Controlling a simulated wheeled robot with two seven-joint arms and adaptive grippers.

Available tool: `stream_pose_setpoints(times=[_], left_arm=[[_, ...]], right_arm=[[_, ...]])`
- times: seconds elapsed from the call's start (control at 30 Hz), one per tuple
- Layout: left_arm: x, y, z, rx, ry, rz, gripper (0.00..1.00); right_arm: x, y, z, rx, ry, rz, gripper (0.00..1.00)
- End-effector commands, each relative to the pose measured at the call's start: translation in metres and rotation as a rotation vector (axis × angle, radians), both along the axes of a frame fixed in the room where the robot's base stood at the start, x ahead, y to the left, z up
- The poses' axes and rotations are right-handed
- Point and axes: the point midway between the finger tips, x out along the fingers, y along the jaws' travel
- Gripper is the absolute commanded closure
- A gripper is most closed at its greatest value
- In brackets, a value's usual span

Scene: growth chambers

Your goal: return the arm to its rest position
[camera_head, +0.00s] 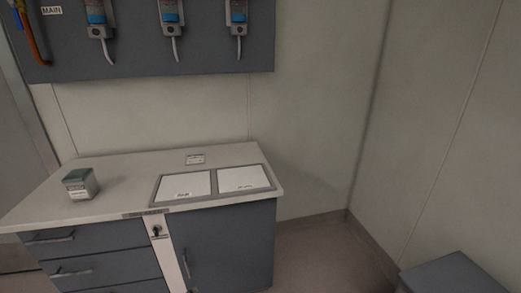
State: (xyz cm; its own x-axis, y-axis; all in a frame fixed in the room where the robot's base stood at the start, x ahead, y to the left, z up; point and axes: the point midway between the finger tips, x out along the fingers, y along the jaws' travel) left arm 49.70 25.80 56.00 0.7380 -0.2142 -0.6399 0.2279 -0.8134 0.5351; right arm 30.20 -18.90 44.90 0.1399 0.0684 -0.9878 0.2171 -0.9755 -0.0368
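Neither of my arms nor grippers shows in the head view. Whether they hold anything cannot be seen. A counter (125,166) with grey drawers and a cupboard stands at the left and middle. On its top, at the left, is a small box (80,184) with a green top and a pale label. Two white panels, a left one (184,185) and a right one (243,178), lie side by side in a grey frame at the counter's right part. A small labelled card (195,158) sits behind them.
A grey wall panel (200,58) with several blue-labelled dispensers hangs above the counter. Orange tubing (30,38) hangs at its left. A grey box-like top (450,274) stands at the lower right. The floor (318,250) between it and the counter is clear.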

Motion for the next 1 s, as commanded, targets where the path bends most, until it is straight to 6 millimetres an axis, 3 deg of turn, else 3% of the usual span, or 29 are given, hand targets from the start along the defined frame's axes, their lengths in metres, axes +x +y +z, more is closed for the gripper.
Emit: stream_pose_setpoints(times=[0.4, 0.7, 1.0], left_arm=[[-0.078, -0.030, -0.060, 0.309, 0.336, -0.361, 0.41], [-0.129, -0.041, -0.083, 0.458, 0.495, -0.500, 0.41], [-0.170, -0.069, -0.100, 0.509, 0.529, -0.611, 0.41]], right_arm=[[0.000, 0.000, 0.000, 0.000, 0.000, 0.000, 0.60], [0.000, 0.000, 0.000, 0.000, 0.000, 0.000, 0.60], [0.000, 0.000, 0.000, 0.000, 0.000, 0.000, 0.60]])
